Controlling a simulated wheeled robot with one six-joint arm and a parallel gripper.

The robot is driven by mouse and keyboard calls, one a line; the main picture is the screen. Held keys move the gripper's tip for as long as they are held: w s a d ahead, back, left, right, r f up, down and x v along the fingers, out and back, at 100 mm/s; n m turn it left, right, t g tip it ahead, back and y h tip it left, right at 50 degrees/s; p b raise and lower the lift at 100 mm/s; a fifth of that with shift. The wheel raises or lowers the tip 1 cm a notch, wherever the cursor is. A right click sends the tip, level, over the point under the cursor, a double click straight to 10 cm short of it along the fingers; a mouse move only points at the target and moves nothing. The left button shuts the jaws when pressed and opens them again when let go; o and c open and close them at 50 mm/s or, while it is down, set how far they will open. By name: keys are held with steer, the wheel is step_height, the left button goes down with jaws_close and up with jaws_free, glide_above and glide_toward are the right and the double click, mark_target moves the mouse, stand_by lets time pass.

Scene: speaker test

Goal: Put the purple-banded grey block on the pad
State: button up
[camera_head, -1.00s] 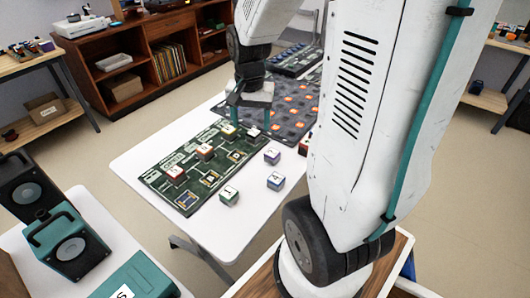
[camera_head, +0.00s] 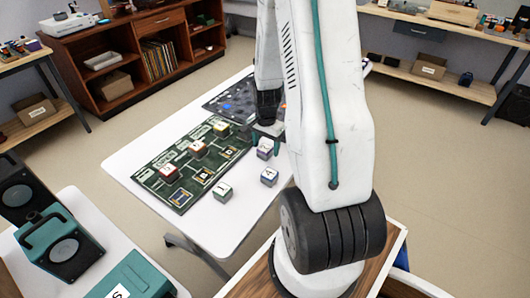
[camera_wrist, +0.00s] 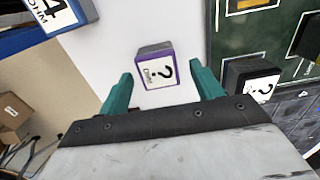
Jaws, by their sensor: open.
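The purple-banded grey block (camera_wrist: 155,68), with a question mark on its white top face, stands on the white table between my fingers in the wrist view. In the head view it shows just below my gripper (camera_head: 268,133), partly covered. My gripper is open, with one finger (camera_wrist: 118,95) left of the block and the other (camera_wrist: 205,80) right of it. I see a gap on each side; whether the fingertips are down at block height I cannot tell. The dark green mat (camera_head: 150,172) bears outlined square pads; which one is meant I cannot tell.
A black block with a question mark (camera_wrist: 250,78) stands just right of my right finger. In the head view two blocks (camera_head: 268,177) (camera_head: 223,192) stand on the bare table front. Several blocks sit on the mat.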

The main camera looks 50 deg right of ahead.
steer(key=shift+f, duration=0.8)
steer(key=c, duration=1.2)
steer(key=shift+r, duration=0.15)
